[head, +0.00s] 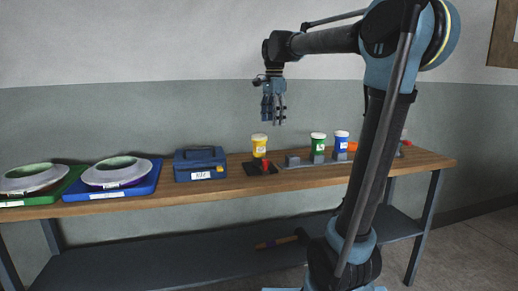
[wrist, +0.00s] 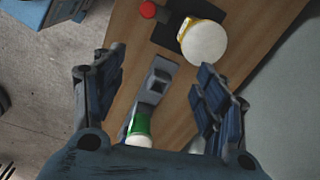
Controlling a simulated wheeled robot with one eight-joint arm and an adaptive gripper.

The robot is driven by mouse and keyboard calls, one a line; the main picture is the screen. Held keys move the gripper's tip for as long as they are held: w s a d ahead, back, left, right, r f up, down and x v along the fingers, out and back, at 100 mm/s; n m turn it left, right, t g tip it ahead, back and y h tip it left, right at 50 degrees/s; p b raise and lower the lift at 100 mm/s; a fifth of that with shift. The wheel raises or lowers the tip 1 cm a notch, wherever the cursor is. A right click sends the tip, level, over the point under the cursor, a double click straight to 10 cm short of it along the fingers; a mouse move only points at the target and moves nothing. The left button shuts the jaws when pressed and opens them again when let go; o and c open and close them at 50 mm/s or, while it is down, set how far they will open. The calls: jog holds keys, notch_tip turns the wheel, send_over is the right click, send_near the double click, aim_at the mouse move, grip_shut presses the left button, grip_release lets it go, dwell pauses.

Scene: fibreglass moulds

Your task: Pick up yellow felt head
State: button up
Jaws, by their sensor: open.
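The yellow cylinder (head: 259,146), the only thing here matching the yellow felt head, stands upright on the wooden bench, with a pale label on its side. In the wrist view its round whitish top (wrist: 205,43) shows at the upper right, with a yellow edge at its left. It stands on or against a black plate (wrist: 168,32); the exact contact is hidden. My gripper (head: 272,113) is open and empty, pointing down above the bench, higher than the cylinder and slightly to its right in the head view. It does not touch it.
A red knob (wrist: 148,10) lies close to the cylinder. A grey holder (head: 298,160), a green cylinder (head: 318,147) and a blue one (head: 341,144) stand to the right. A blue toolbox (head: 200,163) and trays with ring moulds (head: 116,171) are left. The wall is close behind.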

notch_tip(320, 180, up, 3)
jog(key=m, duration=0.2)
send_over(259, 148)
jog(key=w, duration=0.2)
jog(key=f, duration=1.7)
jog(key=shift+w, duration=0.35)
jog(key=c, duration=1.2)
